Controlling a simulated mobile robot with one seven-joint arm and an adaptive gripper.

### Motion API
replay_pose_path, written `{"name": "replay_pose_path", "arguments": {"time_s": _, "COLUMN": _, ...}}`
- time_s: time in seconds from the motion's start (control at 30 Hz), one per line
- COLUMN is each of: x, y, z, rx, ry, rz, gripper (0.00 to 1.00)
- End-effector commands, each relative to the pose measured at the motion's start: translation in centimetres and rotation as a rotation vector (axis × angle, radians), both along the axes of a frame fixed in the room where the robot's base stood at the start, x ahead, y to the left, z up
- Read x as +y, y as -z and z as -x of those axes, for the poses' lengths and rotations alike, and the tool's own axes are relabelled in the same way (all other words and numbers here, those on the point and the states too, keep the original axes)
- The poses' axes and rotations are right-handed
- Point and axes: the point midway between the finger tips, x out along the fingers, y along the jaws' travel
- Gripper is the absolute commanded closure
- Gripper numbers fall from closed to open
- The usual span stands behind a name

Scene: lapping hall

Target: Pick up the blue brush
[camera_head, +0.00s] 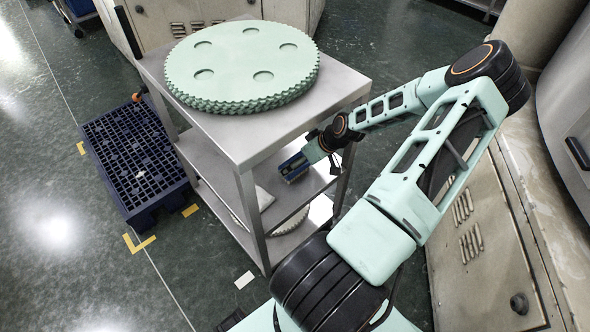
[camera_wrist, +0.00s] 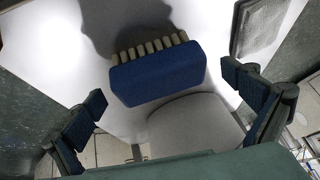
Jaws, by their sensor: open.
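The blue brush (camera_wrist: 158,76) is a blue block with a row of beige bristle tufts along its upper edge in the wrist view. It appears over a pale, bright surface, with a dark shadow beyond it. My gripper (camera_wrist: 165,92) is open, with one finger on each side of the brush, apart from it and nearer to the camera. In the head view my gripper reaches in under the cart's top, by a small blue block (camera_head: 293,166) that appears to be the brush. The fingertips are hard to make out there.
The metal cart (camera_head: 240,150) has its top plate close above my gripper and a corner post beside it. Scalloped green discs (camera_head: 243,65) are stacked on top. A blue pallet (camera_head: 135,160) lies on the floor at left. A grey cabinet (camera_head: 480,250) stands at right.

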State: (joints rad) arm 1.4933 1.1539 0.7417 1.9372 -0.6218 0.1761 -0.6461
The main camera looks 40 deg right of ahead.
Motion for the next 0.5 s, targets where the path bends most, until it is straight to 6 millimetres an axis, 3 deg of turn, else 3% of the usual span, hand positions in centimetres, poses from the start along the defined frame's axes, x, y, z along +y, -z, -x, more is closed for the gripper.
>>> {"name": "replay_pose_path", "arguments": {"time_s": 0.27, "x": 0.04, "y": 0.31, "z": -0.17, "rx": 0.0, "ry": 0.001, "rz": 0.0, "gripper": 0.0}}
{"name": "replay_pose_path", "arguments": {"time_s": 0.5, "x": 0.05, "y": 0.29, "z": -0.17, "rx": 0.0, "ry": 0.001, "rz": 0.0, "gripper": 0.25}}
